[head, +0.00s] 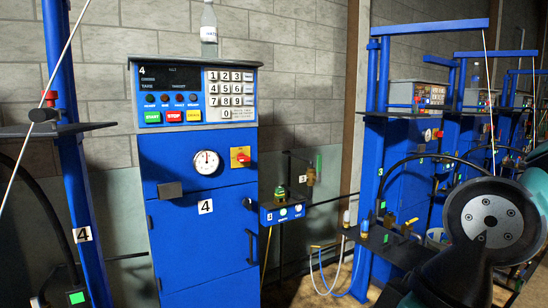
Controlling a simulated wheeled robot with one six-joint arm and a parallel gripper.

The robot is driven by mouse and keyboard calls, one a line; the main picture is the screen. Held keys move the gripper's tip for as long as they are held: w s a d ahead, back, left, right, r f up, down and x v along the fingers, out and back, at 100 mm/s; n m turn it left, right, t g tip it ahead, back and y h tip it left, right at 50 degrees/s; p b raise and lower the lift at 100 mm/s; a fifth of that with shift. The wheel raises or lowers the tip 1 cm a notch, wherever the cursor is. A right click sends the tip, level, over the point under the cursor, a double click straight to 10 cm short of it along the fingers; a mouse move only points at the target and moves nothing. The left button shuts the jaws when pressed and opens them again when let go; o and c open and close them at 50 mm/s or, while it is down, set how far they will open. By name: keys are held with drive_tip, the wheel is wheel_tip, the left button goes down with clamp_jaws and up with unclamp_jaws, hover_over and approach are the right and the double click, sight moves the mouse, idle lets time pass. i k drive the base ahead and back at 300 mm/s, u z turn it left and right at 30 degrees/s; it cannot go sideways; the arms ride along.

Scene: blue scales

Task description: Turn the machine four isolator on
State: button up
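The blue cabinet of machine four (196,245) stands left of centre and carries a "4" label (205,207) on its door. Its isolator (240,157) is a red knob on a square yellow plate. It sits on the upper right of the cabinet front, right of a round white gauge (206,162). The knob is small here, and I cannot tell its on or off setting. My gripper is not in view; only part of my arm shows at the lower right, well apart from the isolator.
A control panel (195,94) with keypad and coloured buttons tops the cabinet, with a bottle (209,30) above. A small blue button box (283,212) on pipes juts out at the right. A blue post (67,130) stands left. More blue machines (405,170) line the right.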

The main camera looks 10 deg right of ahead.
sight(241, 158)
drive_tip(key=z, duration=0.1)
drive_tip(key=i, duration=0.85)
drive_tip(key=u, duration=0.55)
